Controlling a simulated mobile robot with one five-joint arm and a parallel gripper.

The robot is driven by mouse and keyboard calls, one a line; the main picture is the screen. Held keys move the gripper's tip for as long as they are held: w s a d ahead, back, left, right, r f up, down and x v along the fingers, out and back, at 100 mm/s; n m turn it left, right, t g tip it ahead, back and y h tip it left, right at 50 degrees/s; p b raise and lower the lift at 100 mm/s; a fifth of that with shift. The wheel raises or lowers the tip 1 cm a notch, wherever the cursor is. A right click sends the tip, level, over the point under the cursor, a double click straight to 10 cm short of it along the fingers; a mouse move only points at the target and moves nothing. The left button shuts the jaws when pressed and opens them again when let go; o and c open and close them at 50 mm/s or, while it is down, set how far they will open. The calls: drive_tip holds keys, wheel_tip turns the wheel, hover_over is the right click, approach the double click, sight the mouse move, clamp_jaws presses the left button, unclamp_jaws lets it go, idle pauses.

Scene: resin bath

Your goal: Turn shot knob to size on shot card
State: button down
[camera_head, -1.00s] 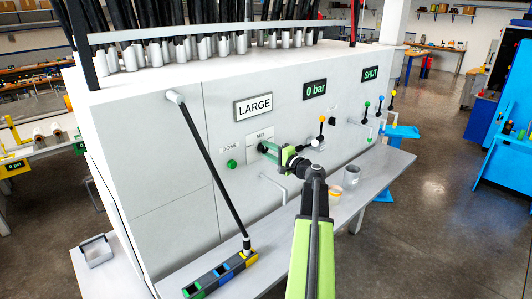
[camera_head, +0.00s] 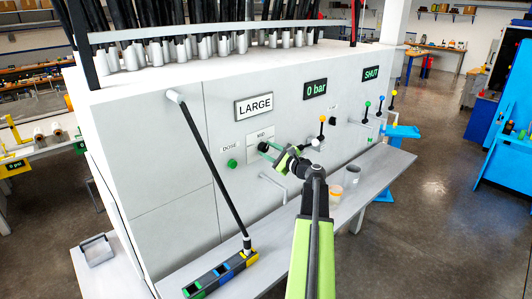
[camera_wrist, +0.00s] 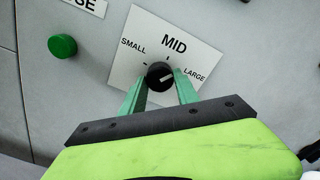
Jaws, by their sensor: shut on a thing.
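The shot card (camera_head: 254,107) on the machine's front panel reads LARGE. The shot knob (camera_wrist: 159,75) is black and round with a white pointer mark. It sits on a white dial plate (camera_wrist: 150,40) lettered SMALL at left, MID at top and LARGE at right. The pointer mark faces right, roughly toward the LARGE side. My gripper (camera_wrist: 160,82) has its two green fingers on either side of the knob, shut on it. In the head view my gripper (camera_head: 266,150) reaches the dial plate, and the knob is hard to make out there.
A green DOSE button (camera_wrist: 62,46) is left of the dial plate. A handle bar (camera_head: 274,187) sticks out below it. Coloured levers (camera_head: 321,128) stand to the right.

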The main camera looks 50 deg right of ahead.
drive_tip(key=m, duration=0.4)
drive_tip(key=shift+m, duration=2.3)
drive_tip(key=c, duration=0.9)
unclamp_jaws()
